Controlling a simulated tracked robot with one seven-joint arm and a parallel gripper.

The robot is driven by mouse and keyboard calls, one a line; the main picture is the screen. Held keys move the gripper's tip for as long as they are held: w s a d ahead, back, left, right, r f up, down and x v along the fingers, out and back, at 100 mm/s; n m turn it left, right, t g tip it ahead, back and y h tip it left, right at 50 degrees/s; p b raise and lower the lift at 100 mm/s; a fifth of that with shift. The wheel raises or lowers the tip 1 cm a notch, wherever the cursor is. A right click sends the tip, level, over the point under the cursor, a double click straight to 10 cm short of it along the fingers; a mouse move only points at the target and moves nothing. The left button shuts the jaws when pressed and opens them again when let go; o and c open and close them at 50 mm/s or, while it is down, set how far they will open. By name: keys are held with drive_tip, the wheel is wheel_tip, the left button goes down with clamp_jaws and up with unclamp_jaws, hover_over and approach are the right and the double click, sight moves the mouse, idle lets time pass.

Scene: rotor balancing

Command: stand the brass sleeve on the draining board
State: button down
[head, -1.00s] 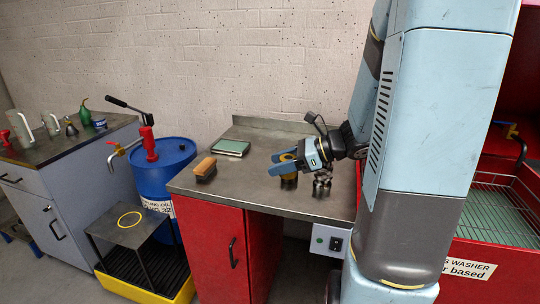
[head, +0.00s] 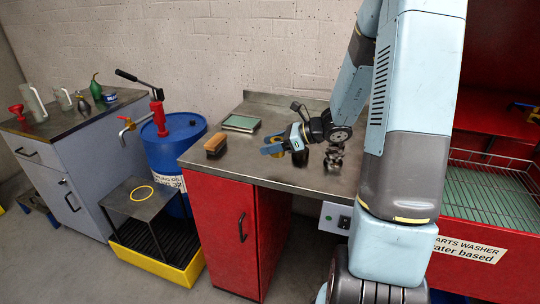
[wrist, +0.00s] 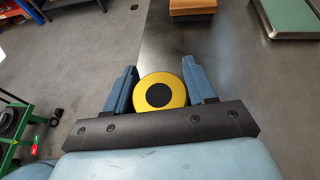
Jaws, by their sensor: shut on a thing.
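My gripper (wrist: 160,88) is shut on the brass sleeve (wrist: 176,80). The sleeve shows as a yellow ring with a dark centre between the two blue fingers in the wrist view. In the head view my gripper (head: 274,148) holds it over the steel-topped bench (head: 225,176), toward the middle. The sleeve's lower part is hidden, and I cannot tell its height above the top. A green surface under a wire rack (head: 485,200) lies in the red parts washer at right. I cannot tell for certain which surface is the draining board.
Blurred dark shiny shapes show below my wrist. A blue drum (head: 172,150) with a pump and a small stand (head: 140,194) are left of the bench.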

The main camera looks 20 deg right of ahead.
sight(268, 164)
drive_tip(key=shift+w+a+f, duration=0.25)
drive_tip(key=shift+w+f, duration=0.55)
drive_tip(key=shift+f, duration=1.75)
drive_tip(key=shift+c, duration=1.9)
unclamp_jaws()
drive_tip(key=shift+f, duration=0.1)
